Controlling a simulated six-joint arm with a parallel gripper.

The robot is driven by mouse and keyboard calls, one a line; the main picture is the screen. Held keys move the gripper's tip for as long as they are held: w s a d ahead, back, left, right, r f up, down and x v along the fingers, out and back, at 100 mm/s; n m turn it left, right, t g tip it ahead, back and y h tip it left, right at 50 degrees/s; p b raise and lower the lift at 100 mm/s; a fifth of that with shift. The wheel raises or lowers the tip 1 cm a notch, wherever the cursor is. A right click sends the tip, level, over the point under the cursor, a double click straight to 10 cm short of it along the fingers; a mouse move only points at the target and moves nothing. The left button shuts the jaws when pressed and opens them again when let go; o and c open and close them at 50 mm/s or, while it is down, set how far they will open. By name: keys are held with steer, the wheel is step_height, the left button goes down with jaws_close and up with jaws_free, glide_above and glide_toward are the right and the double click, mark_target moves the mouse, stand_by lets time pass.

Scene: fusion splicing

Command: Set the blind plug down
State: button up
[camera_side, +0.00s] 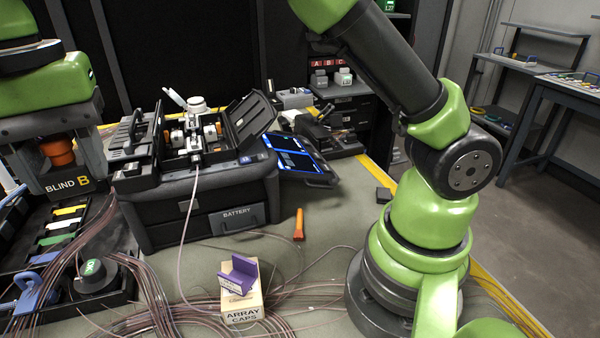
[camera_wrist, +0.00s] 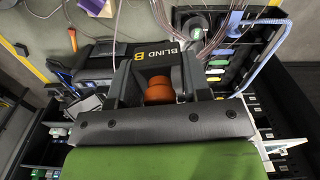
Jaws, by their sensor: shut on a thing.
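The blind plug (camera_side: 66,184) is a dark block marked "BLIND B" with a round orange knob, at the far left in the side view. In the wrist view the plug (camera_wrist: 165,51) shows its label beyond the orange knob. My gripper (camera_side: 62,160) points down at the left edge of the side view, its grey fingers either side of the plug. In the wrist view my gripper (camera_wrist: 155,75) is shut on the plug. The plug's underside is hidden, so I cannot tell whether it touches anything below.
A black tray with coloured strips (camera_side: 58,240) lies below the plug. The splicer case (camera_side: 188,195) stands close to its right.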

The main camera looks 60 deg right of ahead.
step_height(320, 180, up, 2)
steer(key=w+d+m, duration=0.2)
steer(key=d+m, duration=0.1)
steer(key=d, duration=0.4)
steer(key=w+d+m, duration=0.2)
steer(key=w+d, duration=0.1)
steer(key=d, duration=0.5)
steer(key=m, duration=1.4)
glide_above(346, 174)
steer(key=shift+m, duration=0.3)
step_height(346, 174, down, 28)
steer(key=shift+f, duration=0.1)
steer(key=shift+f, duration=0.15)
steer(key=o, duration=0.9)
steer(key=shift+o, duration=0.2)
